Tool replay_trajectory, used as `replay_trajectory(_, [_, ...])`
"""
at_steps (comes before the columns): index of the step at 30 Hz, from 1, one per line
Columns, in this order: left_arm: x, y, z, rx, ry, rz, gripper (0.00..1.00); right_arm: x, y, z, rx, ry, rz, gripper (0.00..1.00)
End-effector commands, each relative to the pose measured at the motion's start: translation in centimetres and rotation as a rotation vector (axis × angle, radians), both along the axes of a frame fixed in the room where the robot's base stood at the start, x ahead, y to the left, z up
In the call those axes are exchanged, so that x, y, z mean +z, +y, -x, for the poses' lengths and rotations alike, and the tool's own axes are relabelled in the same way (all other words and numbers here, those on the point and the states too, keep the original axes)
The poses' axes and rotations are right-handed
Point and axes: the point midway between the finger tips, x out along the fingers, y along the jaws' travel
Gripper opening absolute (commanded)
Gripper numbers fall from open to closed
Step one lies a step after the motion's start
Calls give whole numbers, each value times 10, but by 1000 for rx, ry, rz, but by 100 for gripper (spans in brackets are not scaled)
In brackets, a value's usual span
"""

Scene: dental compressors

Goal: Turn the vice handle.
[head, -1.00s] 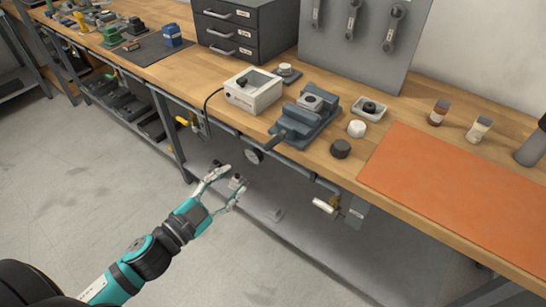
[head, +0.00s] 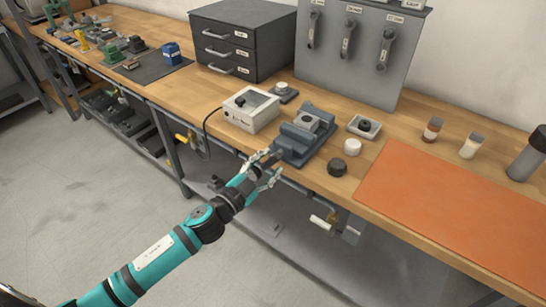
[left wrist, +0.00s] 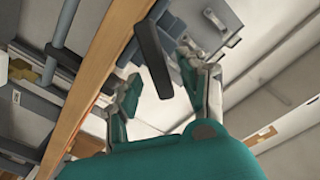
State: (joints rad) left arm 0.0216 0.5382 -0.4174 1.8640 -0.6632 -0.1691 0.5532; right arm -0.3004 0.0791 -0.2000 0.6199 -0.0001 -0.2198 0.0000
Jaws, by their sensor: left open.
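The blue-grey vice (head: 303,136) sits at the front edge of the wooden bench in the head view. Its handle is largely hidden there behind my left gripper (head: 270,163). In the left wrist view, the handle appears as a dark bar (left wrist: 152,58) between the two spread fingers of my left gripper (left wrist: 158,76). The fingers are open, and I see no clear contact with the bar. My left gripper is just in front of the vice at the bench edge. My right gripper is not in view.
A white box (head: 250,109) with a black knob and cable stands left of the vice. A dark puck (head: 337,167) and a white puck (head: 352,146) stand right of it. An orange mat (head: 440,200) covers the bench to the right. A clamp (head: 325,224) hangs below the edge.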

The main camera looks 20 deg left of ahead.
Motion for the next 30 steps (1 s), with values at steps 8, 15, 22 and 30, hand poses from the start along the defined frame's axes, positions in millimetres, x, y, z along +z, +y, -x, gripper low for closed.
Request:
replay_trajectory(8, [0,-8,-22,1,1,1,42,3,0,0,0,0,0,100])
replay_trajectory(15, [-1,-9,-23,-1,1,1,42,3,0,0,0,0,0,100])
replay_trajectory(22, [-1,-8,-23,1,1,1,16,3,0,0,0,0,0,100])
replay_trajectory(30, [-1,-8,-22,0,1,0,0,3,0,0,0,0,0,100])
